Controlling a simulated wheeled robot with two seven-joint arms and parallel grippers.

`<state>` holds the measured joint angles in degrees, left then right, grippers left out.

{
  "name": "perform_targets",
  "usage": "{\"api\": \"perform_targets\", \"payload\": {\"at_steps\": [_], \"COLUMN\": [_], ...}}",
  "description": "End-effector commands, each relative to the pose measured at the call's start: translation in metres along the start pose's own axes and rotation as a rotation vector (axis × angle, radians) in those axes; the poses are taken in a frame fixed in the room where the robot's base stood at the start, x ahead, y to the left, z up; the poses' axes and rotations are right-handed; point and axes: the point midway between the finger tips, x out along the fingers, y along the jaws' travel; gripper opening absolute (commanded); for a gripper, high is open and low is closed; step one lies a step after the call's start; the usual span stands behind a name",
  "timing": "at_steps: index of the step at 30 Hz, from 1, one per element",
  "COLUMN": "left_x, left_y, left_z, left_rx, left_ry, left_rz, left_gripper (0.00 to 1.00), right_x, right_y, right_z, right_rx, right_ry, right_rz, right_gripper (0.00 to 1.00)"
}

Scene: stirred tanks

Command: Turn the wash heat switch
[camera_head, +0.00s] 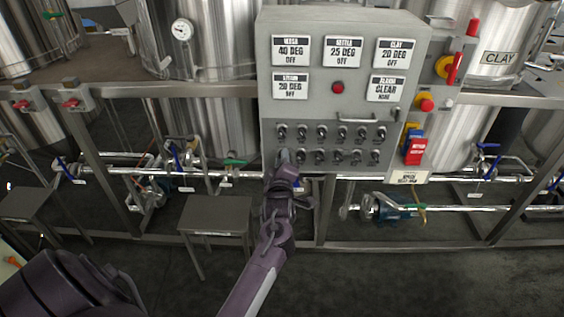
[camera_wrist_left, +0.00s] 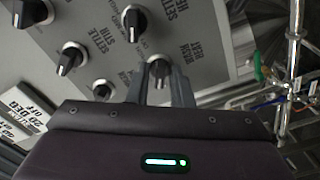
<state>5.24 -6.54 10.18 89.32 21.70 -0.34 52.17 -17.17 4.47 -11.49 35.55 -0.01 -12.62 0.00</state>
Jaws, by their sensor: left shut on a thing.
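The grey control panel (camera_head: 268,60) carries two rows of dark rotary switches below its display labels. My left gripper (camera_head: 283,160) reaches up to the left end of the lower row and hides the switch there. In the left wrist view, the fingers (camera_wrist_left: 160,85) are shut on a dark knob (camera_wrist_left: 159,68) with a light pointer. The wash display (camera_head: 291,50) reads 40 DEG, OFF. My right gripper is not in view.
Neighbouring knobs (camera_wrist_left: 135,18) sit close around the held one. A red lamp (camera_head: 338,87) and a metal handle (camera_head: 354,120) are on the panel. Red and yellow controls (camera_head: 449,67) stand at its right. A small grey table (camera_head: 215,214) stands left of my forearm, with pipes behind.

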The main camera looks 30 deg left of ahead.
Motion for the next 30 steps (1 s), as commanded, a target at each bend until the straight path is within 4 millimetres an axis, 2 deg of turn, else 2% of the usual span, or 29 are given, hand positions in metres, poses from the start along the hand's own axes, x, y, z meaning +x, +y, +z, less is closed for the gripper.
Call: {"api": "perform_targets", "payload": {"at_steps": [13, 14, 16, 30], "left_x": [-0.0003, -0.0003, -0.0003, 0.0001], "left_y": [-0.0014, -0.0014, -0.0014, 0.0009], "left_z": [0.0007, 0.0006, 0.0006, 0.0031], "left_rx": [-0.012, -0.012, -0.011, -0.011], "left_ry": [-0.002, -0.002, -0.002, -0.002], "left_rz": [-0.003, -0.003, -0.003, -0.001], "left_gripper": [0.0, 0.21, 0.3, 0.31], "right_x": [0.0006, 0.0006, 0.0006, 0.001], "right_y": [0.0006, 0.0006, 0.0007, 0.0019], "right_z": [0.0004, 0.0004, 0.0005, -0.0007], "right_rx": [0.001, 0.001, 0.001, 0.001], "right_ry": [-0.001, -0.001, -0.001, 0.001], "right_rz": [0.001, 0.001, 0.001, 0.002], "right_gripper": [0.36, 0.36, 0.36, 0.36]}}
